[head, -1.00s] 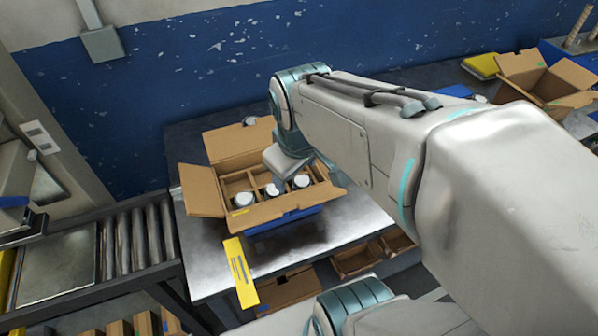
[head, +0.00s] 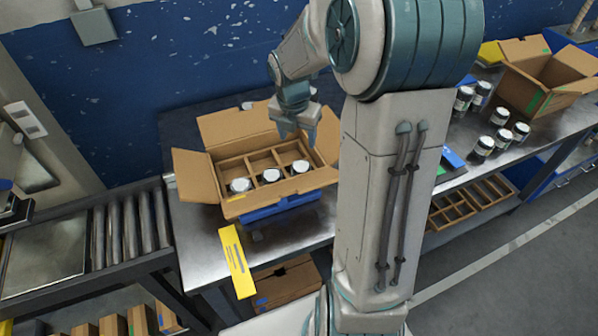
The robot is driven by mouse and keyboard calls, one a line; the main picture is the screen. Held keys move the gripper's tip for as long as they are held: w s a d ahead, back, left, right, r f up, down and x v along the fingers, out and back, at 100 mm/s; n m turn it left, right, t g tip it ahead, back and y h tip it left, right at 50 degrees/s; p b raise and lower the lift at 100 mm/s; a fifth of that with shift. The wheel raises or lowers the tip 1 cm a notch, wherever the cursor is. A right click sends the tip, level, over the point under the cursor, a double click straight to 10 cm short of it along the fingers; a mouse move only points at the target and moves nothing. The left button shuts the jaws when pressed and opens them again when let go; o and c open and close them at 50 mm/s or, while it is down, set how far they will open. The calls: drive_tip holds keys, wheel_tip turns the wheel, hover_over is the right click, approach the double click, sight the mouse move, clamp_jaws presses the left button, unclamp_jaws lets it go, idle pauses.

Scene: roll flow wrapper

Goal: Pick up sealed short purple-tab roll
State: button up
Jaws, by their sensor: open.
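My gripper (head: 297,134) points down with its fingers apart and empty, above the back right part of an open carton. The divided carton (head: 268,208) holds three white-topped rolls (head: 271,175) in its front row of compartments. The back compartments that show look empty. Several more short rolls (head: 499,117), with pale tops and dark and white sides, stand on the bench at the right, partly beside my arm. No purple tab can be made out on any roll, and I cannot tell which are sealed.
An open, empty-looking carton (head: 552,88) stands at the back right. A yellow card (head: 236,262) hangs at the front edge of the metal table (head: 200,262). A roller conveyor (head: 130,235) lies at the left. My arm hides the middle of the benches.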

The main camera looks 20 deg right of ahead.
hover_over(301, 167)
drive_tip(key=f, duration=0.5)
drive_tip(key=a+f, duration=0.1)
drive_tip(key=f, duration=0.2)
drive_tip(key=shift+s+f, duration=0.3)
drive_tip(key=shift+s, duration=0.05)
drive_tip(key=shift+w+d+f, duration=0.15)
drive_tip(key=shift+f, duration=0.7)
drive_tip(key=shift+w+d+f, duration=0.1)
drive_tip(key=shift+d+f, duration=0.1)
drive_tip(key=shift+f, duration=0.65)
drive_tip(key=shift+w+d+f, duration=0.15)
drive_tip(key=shift+f, duration=0.7)
drive_tip(key=c, duration=0.8)
